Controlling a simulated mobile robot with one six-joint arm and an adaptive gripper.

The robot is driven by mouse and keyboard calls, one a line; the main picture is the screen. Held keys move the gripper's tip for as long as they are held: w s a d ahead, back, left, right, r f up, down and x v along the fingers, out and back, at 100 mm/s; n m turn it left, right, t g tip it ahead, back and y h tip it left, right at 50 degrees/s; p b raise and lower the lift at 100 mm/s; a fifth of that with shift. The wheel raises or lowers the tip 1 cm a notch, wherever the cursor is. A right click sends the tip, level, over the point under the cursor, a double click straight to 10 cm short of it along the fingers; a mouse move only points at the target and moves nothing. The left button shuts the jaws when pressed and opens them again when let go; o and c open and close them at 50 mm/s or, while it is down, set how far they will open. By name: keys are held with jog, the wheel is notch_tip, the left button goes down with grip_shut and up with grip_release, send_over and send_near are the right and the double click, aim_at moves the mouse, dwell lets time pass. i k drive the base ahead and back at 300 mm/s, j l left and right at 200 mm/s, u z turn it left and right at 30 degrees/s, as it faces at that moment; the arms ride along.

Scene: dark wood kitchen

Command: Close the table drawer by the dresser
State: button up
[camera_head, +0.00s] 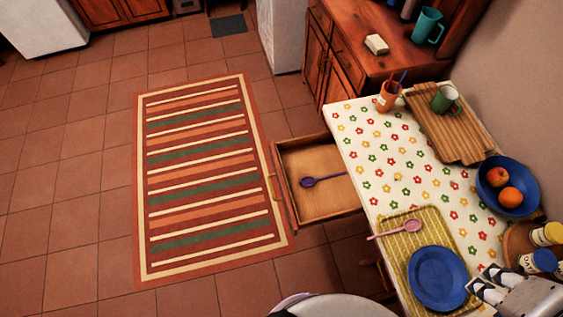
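The table drawer (336,205) is pulled out to the left from under the flowered tabletop, near the dresser (345,55). It is a shallow wooden box with its front panel (284,190) facing left and a small handle on that panel. A dark blue spoon (322,181) lies inside it. The table (365,155) has a white cloth with coloured flowers. My gripper (479,277) is at the bottom right, over the table's near end beside the blue plate. Its two fingers look apart with nothing between them. It is well away from the drawer.
On the table are a blue plate (437,278) and pink spoon (400,229) on a yellow mat, a blue fruit bowl (507,186), jars (545,235), a cutting board with a green mug (445,99), and an orange cup (388,96). A striped rug (205,180) covers clear floor left of the drawer.

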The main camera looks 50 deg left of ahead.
aim_at(317, 156)
jog(key=j+u, duration=0.15)
jog(key=u, duration=0.25)
jog(key=j+u, duration=0.15)
jog(key=u, duration=0.3)
jog(key=j+u, duration=0.2)
jog(key=u, duration=0.2)
jog(key=j+u, duration=0.15)
jog(key=u, duration=0.3)
